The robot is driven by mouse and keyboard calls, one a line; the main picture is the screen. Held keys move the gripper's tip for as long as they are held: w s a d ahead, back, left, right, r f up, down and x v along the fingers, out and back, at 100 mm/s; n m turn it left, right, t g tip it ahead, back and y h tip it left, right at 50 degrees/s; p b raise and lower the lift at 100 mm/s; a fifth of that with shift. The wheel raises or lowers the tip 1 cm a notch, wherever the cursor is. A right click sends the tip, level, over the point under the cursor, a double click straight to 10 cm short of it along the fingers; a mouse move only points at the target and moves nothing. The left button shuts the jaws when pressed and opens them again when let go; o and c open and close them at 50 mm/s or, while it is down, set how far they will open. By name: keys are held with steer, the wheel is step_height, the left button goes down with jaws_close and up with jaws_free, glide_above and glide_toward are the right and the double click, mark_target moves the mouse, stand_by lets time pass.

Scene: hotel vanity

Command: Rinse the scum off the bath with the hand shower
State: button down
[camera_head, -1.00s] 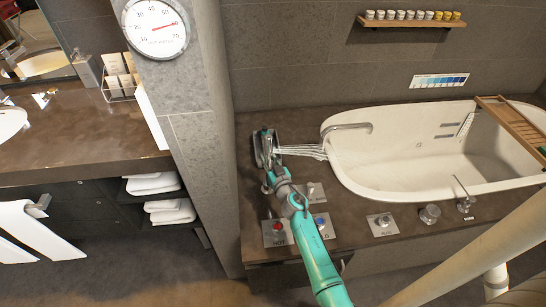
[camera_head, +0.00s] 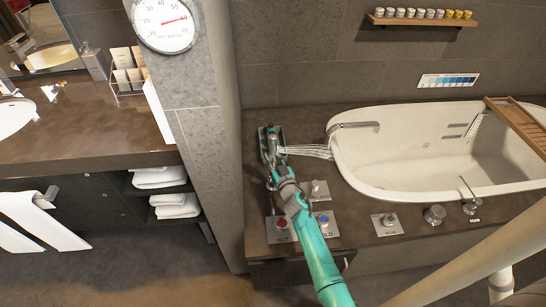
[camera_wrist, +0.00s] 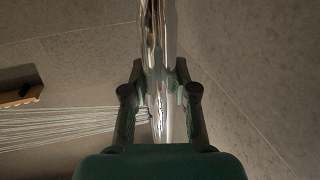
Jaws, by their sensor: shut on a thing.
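My gripper (camera_head: 271,163) is at the left end of the bath deck, shut on the chrome hand shower (camera_head: 272,142). In the wrist view the chrome handle (camera_wrist: 158,60) runs upright between the two fingers of my gripper (camera_wrist: 159,95). Water streams (camera_head: 308,151) spray from the hand shower to the right, toward the bath's left rim; they also show in the wrist view (camera_wrist: 60,124). The white bath (camera_head: 385,155) is set in the dark deck. No scum can be made out clearly on its inside from here.
A spout (camera_head: 352,126) reaches over the bath's left end. HOT and COLD buttons (camera_head: 282,226), a small knob plate (camera_head: 387,223) and other controls sit on the front deck. A wooden bath tray (camera_head: 518,122) crosses the right end. A stone pillar (camera_head: 207,150) stands left of my gripper. A wall dial (camera_head: 164,22) hangs on it.

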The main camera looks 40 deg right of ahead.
steer(key=shift+f, duration=2.75)
steer(key=shift+f, duration=0.15)
steer(key=c, duration=0.8)
jaws_free()
steer(key=shift+s+f, duration=0.1)
steer(key=shift+s, duration=0.05)
steer(key=v, duration=1.1)
steer(key=shift+s+a, duration=0.1)
steer(key=shift+s, duration=0.3)
